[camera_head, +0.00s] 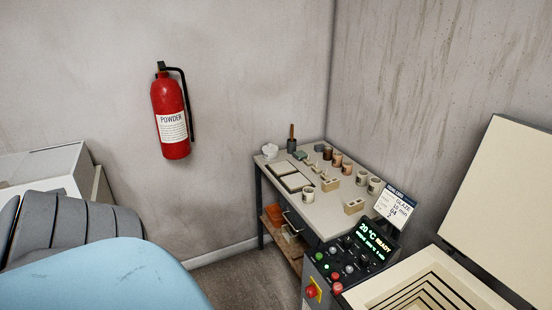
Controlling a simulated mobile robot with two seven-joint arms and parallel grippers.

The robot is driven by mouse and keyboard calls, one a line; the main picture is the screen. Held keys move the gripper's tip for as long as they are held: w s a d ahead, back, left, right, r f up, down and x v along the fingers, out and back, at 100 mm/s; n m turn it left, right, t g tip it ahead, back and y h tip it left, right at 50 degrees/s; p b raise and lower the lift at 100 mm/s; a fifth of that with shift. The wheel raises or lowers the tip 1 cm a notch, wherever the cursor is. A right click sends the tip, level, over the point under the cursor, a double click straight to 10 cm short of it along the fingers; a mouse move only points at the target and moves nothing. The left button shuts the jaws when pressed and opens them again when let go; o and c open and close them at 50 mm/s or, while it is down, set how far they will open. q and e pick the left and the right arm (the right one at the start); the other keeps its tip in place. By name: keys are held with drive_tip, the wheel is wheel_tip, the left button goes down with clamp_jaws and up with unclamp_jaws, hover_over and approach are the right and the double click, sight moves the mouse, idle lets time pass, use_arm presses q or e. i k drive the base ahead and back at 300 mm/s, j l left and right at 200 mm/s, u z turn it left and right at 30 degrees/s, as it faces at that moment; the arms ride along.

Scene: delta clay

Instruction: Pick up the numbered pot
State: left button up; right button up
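Several small cylindrical pots stand on a work table (318,222) by the corner. A pale pot (308,196) stands near the table's front edge. Brownish pots (337,160) stand in a row at the back right. All look upright. No number can be read on any pot from here, so I cannot tell which is the numbered one. Neither of my grippers is in view.
Flat frames (290,182), pale blocks (355,206) and a dark brush cup (292,145) share the table. A kiln (400,280) with its lid (505,205) raised and a lit control panel (352,255) stand at front right. A fire extinguisher (169,105) hangs on the wall.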

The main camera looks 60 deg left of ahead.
sight(308, 192)
drive_tip(key=u, duration=1.5)
drive_tip(key=i+j+u, duration=0.3)
drive_tip(key=i+j, duration=0.15)
drive_tip(key=i, duration=0.3)
drive_tip(key=i+j, duration=0.15)
drive_tip(key=i, duration=0.35)
drive_tip(key=i+j, duration=0.15)
drive_tip(key=i, duration=0.3)
drive_tip(key=i+j+z, duration=0.2)
drive_tip(key=z, duration=0.25)
drive_tip(key=i+j+z, duration=0.3)
drive_tip(key=z, duration=0.2)
drive_tip(key=i, duration=0.1)
